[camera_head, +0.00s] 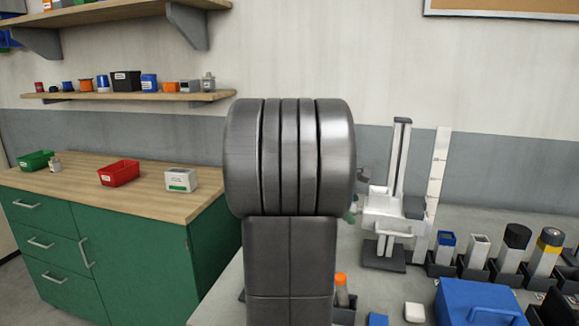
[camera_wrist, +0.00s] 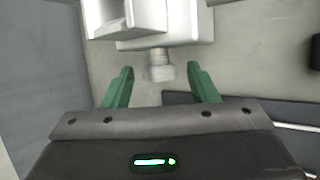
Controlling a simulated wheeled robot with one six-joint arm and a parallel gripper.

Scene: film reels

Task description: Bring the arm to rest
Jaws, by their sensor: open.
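My gripper (camera_wrist: 160,90) shows in the wrist view with its two green fingers spread apart. Nothing is between the fingertips. A pale round knob or nozzle (camera_wrist: 160,66) of a white device (camera_wrist: 200,25) lies just beyond the fingertips, in line with the gap. In the head view my arm's thick grey link fills the middle and hides most of my gripper. A small bit of green shows at the arm's right edge, beside the white stand device (camera_head: 395,208).
Several dark holders with cylinders and boxes, including a black-capped one (camera_head: 515,240), stand right of the device. A blue case (camera_head: 478,305) and a white block (camera_head: 414,312) are in front. A green cabinet (camera_head: 130,255) with red bin (camera_head: 119,173) stands left.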

